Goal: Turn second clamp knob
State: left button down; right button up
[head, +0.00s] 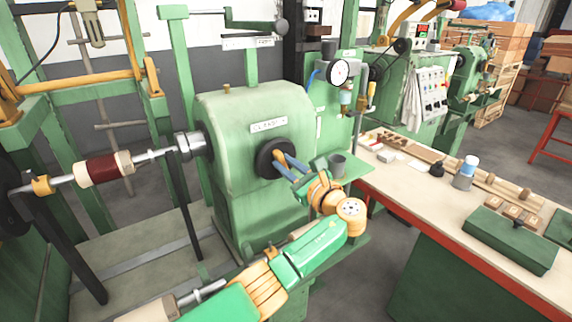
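A round black knob or handwheel (268,148) sits on the front face of the green winding-machine headstock (245,112), below its name plate. My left arm, green and orange, reaches up from the bottom of the head view. The blue-grey fingers of my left gripper (281,163) are at the black knob's face, over its lower right part. A small orange piece shows by the fingertips. The fingers partly cover the knob's centre, and I cannot tell whether they are closed on it. My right gripper is not in view.
A shaft with a dark red and cream coil (102,168) runs left from the headstock's chuck (188,146). A pressure gauge (339,72) stands behind. A workbench (414,178) at right carries a green box (511,240), blocks and a bottle. Open floor lies between machine and bench.

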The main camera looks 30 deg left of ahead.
pick_arm(q)
jog(key=shift+n, duration=0.3)
jog(key=shift+w+d+f+n+b, duration=0.1)
jog(key=shift+f+n+b, duration=0.3)
jog(key=shift+n+b, duration=3.65)
jog(key=shift+a+f+n+b, duration=0.25)
jog(key=shift+n+b, duration=1.35)
jog(key=shift+n, duration=4.8)
jog(key=shift+w+d+f+n+b, duration=0.1)
jog(key=shift+d+f+n+b, duration=0.3)
jog(key=shift+n+b, duration=3.65)
jog(key=n+p, duration=0.2)
jog(key=shift+a+f+n, duration=0.1)
jog(key=shift+a+n, duration=0.05)
jog(key=shift+n, duration=0.15)
jog(key=c, duration=0.8)
grip_release()
jog(key=shift+o, duration=0.2)
